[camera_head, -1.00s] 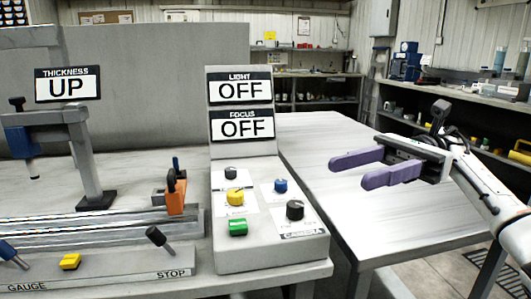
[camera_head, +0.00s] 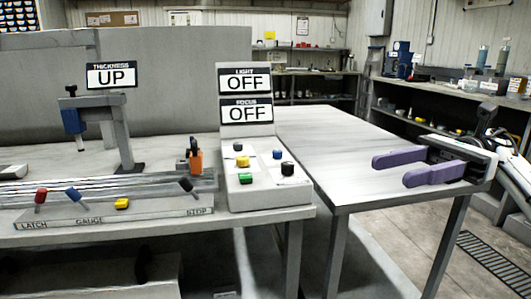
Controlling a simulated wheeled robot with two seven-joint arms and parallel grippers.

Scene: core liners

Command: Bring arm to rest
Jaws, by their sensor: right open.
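My right gripper (camera_head: 404,167) has two purple fingers pointing left, held apart with nothing between them. It is in front of the right side of the bare light-grey table (camera_head: 310,140), and its arm comes in from the right edge. I cannot tell its height above the table. My left gripper and left arm are not in view.
A control box (camera_head: 268,190) with several coloured knobs and two OFF signs stands left of the gripper. A bench fixture (camera_head: 118,140) with a THICKNESS UP sign and a strip of levers (camera_head: 120,212) is further left. Shelves (camera_head: 450,120) stand behind on the right.

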